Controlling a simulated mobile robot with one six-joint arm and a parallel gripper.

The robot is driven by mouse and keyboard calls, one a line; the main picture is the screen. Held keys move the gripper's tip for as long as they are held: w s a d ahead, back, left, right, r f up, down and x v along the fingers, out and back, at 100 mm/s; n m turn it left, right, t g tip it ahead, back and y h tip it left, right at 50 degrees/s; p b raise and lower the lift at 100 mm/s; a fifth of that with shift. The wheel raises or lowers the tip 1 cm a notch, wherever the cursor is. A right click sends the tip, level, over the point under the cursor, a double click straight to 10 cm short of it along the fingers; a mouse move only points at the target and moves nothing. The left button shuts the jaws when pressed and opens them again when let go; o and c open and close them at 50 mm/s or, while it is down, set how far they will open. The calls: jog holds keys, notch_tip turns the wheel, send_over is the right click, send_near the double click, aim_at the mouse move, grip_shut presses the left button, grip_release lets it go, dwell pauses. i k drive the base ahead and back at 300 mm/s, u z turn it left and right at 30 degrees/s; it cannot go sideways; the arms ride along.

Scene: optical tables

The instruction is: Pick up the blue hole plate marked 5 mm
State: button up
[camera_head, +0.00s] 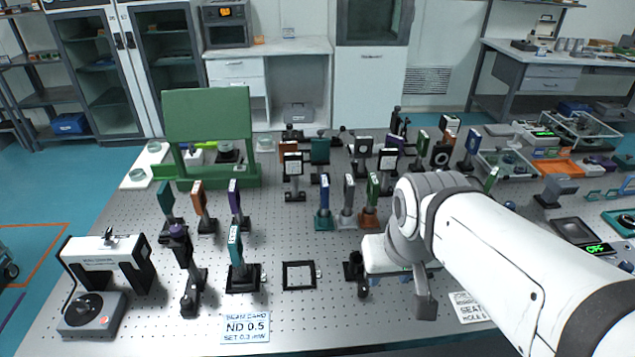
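A narrow blue plate (324,188) stands upright on a teal base near the middle of the optical table (150,260). Another blue plate (471,141) stands farther back at the right. Any 5 mm marking is too small to read, so I cannot tell which one is the hole plate named. My gripper (400,275) is low over the front right of the table, right of and nearer than the first blue plate. My own wrist partly hides it, and its opening does not show clearly.
Grey (348,194) and green (372,187) plates stand close right of the nearer blue plate. A square black frame (299,263) lies in front. A large green panel (208,117) stands behind left. Bare table shows between the posts at left.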

aim_at(324, 181)
jog(key=z, duration=0.65)
jog(key=k, duration=0.7)
jog(key=u, duration=0.6)
jog(key=i, duration=1)
jog(key=u, duration=0.05)
